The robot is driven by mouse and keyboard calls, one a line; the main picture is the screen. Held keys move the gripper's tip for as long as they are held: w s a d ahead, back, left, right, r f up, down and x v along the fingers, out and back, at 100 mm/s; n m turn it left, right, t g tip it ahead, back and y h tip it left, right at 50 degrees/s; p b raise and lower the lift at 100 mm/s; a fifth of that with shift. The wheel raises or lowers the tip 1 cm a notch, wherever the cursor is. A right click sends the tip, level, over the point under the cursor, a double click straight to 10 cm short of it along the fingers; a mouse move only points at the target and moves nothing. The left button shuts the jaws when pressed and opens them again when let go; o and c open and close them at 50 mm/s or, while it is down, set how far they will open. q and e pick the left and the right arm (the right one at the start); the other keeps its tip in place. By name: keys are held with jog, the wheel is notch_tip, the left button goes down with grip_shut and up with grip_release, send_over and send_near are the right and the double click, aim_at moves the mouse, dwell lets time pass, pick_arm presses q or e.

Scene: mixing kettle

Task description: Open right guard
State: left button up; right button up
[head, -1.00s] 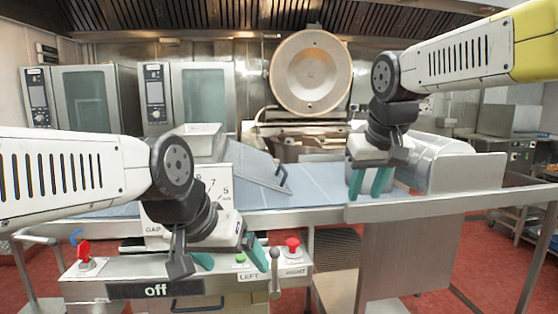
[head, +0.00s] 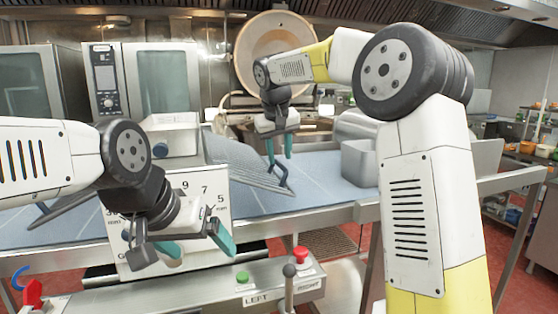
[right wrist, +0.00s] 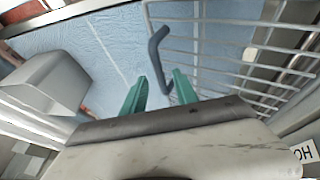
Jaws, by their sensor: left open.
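The right guard (head: 250,165) is a wire grid sloping down to the right over the blue belt of the dough sheeter. Its dark blue handle (head: 281,176) is at its lower right edge. My right gripper (head: 279,152) is open just above the handle, fingers pointing down. In the right wrist view the handle (right wrist: 157,55) shows between and just past the spread teal fingertips (right wrist: 158,88); I cannot tell whether they touch it. My left gripper (head: 195,245) is open and empty in front of the sheeter's dial face, away from the right guard.
The front panel has a red button (head: 300,254), a green button (head: 242,277) and a lever (head: 289,285). A metal bin (head: 359,163) stands on the belt at right. A white hopper (head: 170,135) tops the sheeter.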

jog(key=shift+x, duration=1.3)
jog(key=shift+d, duration=0.1)
grip_shut()
jog(key=shift+r, duration=0.1)
